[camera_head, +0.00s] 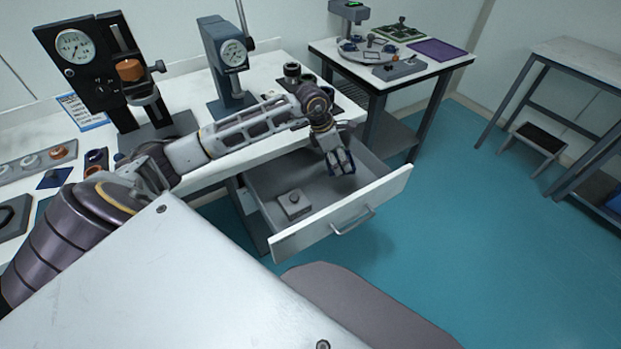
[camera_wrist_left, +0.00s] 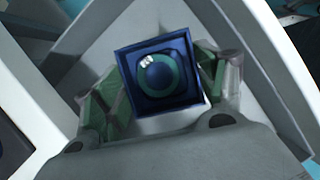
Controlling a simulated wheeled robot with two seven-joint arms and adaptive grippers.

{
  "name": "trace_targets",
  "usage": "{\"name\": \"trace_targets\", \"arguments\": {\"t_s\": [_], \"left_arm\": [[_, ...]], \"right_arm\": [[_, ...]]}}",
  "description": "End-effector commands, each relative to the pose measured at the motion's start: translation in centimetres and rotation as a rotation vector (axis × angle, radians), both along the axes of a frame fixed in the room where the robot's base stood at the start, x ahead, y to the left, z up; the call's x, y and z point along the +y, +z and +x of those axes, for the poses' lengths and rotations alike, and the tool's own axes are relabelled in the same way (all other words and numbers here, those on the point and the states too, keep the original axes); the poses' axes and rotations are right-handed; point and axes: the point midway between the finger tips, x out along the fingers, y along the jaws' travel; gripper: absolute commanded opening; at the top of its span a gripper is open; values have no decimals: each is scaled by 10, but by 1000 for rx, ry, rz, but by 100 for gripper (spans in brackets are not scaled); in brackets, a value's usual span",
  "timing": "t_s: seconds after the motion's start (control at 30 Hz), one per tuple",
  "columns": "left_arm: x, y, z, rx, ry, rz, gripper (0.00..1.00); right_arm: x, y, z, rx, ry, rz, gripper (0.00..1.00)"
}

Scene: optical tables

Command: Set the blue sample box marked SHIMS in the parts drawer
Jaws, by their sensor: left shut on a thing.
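The parts drawer (camera_head: 400,184) is pulled open below the white-topped table. My left gripper (camera_head: 342,167) is over the right part of the drawer, its fingers pointing down. It is shut on the blue sample box (camera_head: 349,160), which is mostly hidden by the fingers in the head view. In the left wrist view the blue box (camera_wrist_left: 130,62) sits between the two fingers, with a round green and dark blue top facing the camera. No SHIMS marking is readable. Whether the box touches the drawer floor I cannot tell. My right gripper is not in view.
A grey box with a knob (camera_head: 293,203) lies in the left part of the drawer. Gauge stands (camera_head: 230,60) and several small parts stand on the table above. A second table (camera_head: 440,66) stands behind, at right. Drawer floor between grey box and gripper is clear.

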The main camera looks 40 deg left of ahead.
Motion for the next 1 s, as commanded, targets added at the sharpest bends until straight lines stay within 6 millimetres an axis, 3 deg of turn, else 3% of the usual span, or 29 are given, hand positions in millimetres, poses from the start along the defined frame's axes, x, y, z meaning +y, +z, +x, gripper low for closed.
{"name": "trace_targets", "arguments": {"t_s": [0.5, 1.0], "left_arm": [[17, -2, 9, -2, 359, -1, 40], [20, 0, 11, -1, 423, -1, 40]], "right_arm": [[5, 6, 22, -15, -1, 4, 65], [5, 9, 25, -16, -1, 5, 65]]}}
